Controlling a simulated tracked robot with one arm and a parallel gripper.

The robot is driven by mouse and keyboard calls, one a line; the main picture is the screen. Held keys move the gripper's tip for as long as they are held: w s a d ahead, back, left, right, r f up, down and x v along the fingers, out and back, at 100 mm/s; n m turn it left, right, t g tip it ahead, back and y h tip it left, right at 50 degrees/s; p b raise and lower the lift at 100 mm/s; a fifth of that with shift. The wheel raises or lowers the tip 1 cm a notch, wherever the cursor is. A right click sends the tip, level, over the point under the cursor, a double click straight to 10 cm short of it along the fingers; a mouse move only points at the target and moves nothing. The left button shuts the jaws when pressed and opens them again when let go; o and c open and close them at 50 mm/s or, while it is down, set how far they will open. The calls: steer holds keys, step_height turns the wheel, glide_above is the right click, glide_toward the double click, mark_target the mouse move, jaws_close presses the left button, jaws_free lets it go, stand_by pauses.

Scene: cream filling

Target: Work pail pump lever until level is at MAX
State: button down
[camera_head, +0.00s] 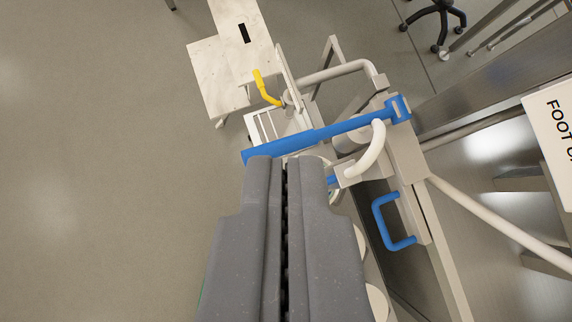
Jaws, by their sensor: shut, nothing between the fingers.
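The blue lever (325,132) runs across the middle of the view, from a thicker grip end at the left to a bracket at the right on the cream pump frame (405,150). My gripper (287,162) is shut and empty, coming up from the bottom. Its tips overlap the lower edge of the lever near the grip end; I cannot tell if they touch it. A curved white spout or pipe (375,150) stands just below the lever's right part. The pail is mostly or wholly hidden behind my gripper. No level or MAX mark can be read.
A yellow handle (264,88) and a pale pipe (335,72) lie beyond the lever. A blue U-shaped handle (382,222) is at the right, near a steel surface and a partly cut-off sign (555,135). A black chair base (435,25) is at the top. Open floor (100,180) fills the left.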

steer(key=w+d+f+n+g+p, duration=0.1)
steer(key=w+f+n+g+p, duration=0.1)
steer(key=f, duration=0.5)
steer(key=w+d+f+n+g+y+p, duration=0.1)
steer(key=w+d+f+g+p, duration=0.1)
steer(key=w+f+g+p, duration=0.2)
step_height(320, 180, down, 3)
steer(key=shift+d+r+n+g+y+p, duration=0.15)
steer(key=shift+n+g+y+p, duration=0.2)
steer(key=shift+g+p, duration=0.6)
steer(key=shift+w+t, duration=0.1)
steer(key=shift+t, duration=0.15)
steer(key=shift+b+x, duration=0.9)
steer(key=shift+x, duration=6.25)
steer(key=shift+d, duration=0.1)
